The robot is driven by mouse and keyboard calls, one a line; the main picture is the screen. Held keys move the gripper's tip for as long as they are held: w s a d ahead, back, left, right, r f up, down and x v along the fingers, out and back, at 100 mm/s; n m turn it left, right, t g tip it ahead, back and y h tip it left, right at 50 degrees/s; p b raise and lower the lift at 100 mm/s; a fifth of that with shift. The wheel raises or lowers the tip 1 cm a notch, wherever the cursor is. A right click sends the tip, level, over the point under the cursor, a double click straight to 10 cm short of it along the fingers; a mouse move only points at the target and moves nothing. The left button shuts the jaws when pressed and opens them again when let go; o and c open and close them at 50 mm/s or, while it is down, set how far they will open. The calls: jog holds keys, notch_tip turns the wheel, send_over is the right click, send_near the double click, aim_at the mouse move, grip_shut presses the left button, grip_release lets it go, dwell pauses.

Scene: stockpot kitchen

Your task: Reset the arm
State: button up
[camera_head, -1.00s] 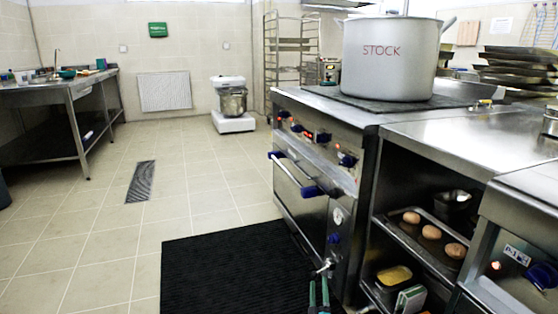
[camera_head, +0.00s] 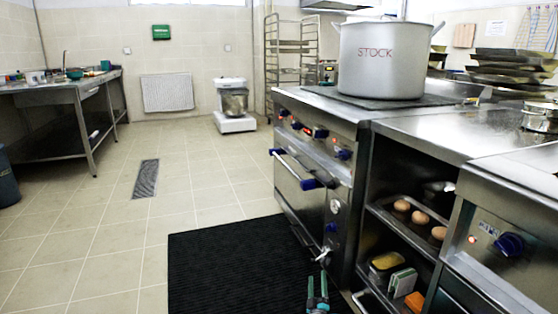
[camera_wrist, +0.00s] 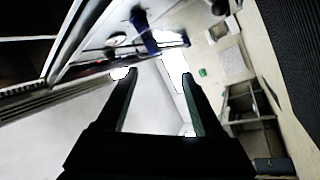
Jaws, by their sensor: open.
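My gripper (camera_head: 317,282) shows at the bottom of the head view, in front of the oven's lower corner and over the black floor mat (camera_head: 235,268). In the wrist view its two dark fingers (camera_wrist: 158,77) stand apart with nothing between them. The wrist picture is tilted, with the oven front (camera_wrist: 110,50) at upper left and the room's far side beyond the fingertips. The gripper holds nothing that I can see.
The oven range (camera_head: 310,205) carries a big STOCK pot (camera_head: 382,68). A steel table (camera_head: 60,95) stands left.

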jog(key=w+a+r+m+g, duration=0.3)
jog(key=w+r+g, duration=0.25)
jog(key=r, duration=0.55)
jog(key=s+a+r+m+g+y, duration=0.25)
jog(key=s+r+g, duration=0.35)
jog(key=s+r, duration=0.4)
jog(key=s+d+r+m+g, duration=0.1)
jog(key=s+r+g, duration=0.3)
jog(key=s, duration=1.6)
jog(key=s+d+r+m+g, duration=0.1)
jog(key=s+r+g, duration=0.3)
jog(key=s, duration=1.6)
jog(key=s+d+r+m+g, duration=0.1)
jog(key=s+d+r+g, duration=0.2)
jog(key=s, duration=1.7)
jog(key=shift+d+r+g+h, duration=0.35)
jog(key=shift+r+g+h, duration=0.1)
jog(key=shift+r+g, duration=0.1)
jog(key=shift+w, duration=0.1)
